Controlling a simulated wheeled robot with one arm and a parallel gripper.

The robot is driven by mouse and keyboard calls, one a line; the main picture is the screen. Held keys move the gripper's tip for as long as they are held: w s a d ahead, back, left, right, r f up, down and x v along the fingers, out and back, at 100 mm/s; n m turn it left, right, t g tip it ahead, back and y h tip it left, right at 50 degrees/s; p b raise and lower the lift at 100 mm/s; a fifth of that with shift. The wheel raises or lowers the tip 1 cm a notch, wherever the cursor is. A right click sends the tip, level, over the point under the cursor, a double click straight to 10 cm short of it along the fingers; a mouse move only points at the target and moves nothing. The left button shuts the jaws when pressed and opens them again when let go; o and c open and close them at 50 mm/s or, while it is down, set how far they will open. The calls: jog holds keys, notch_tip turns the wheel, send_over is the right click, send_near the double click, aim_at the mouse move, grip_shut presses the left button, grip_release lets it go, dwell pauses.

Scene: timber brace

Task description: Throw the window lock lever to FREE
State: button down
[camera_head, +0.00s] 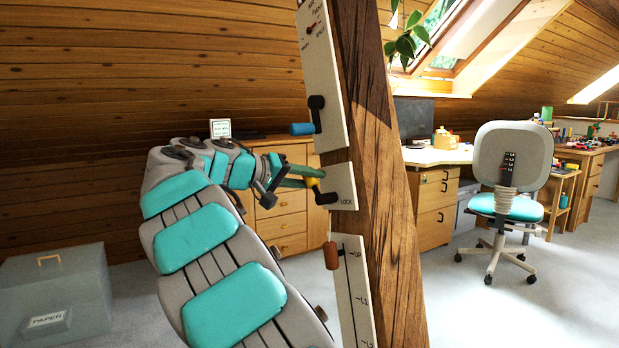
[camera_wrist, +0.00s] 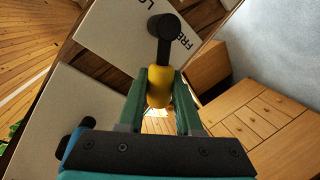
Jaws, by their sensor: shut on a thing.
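The window lock lever has a yellow grip (camera_head: 313,185) (camera_wrist: 158,91) on a black arm and pivot (camera_head: 327,198) (camera_wrist: 164,27). It is mounted on a white plate (camera_head: 343,180) on the timber post. My gripper (camera_head: 316,176) reaches in from the left. In the wrist view my green fingers (camera_wrist: 160,88) stand on both sides of the yellow grip and are shut on it. In the head view the lever points up and left from its pivot. LOCK shows on the plate there; in the wrist view, part of FREE shows beside the lever arm.
The wooden post (camera_head: 385,200) leans behind the plate. An upper plate (camera_head: 322,75) carries a blue-handled lever (camera_head: 302,129). A lower plate (camera_head: 354,290) has a brown-handled slider (camera_head: 332,256). A drawer cabinet (camera_head: 281,215) stands behind my gripper. The floor at right is clear around the chair (camera_head: 513,160).

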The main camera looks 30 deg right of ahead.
jog(key=c, duration=0.9)
grip_release()
jog(key=shift+f, duration=0.1)
jog(key=shift+o, duration=0.2)
jog(key=w+v, duration=0.1)
jog(key=v, duration=0.6)
jog(key=shift+s+a, duration=0.4)
jog(key=shift+s, duration=0.15)
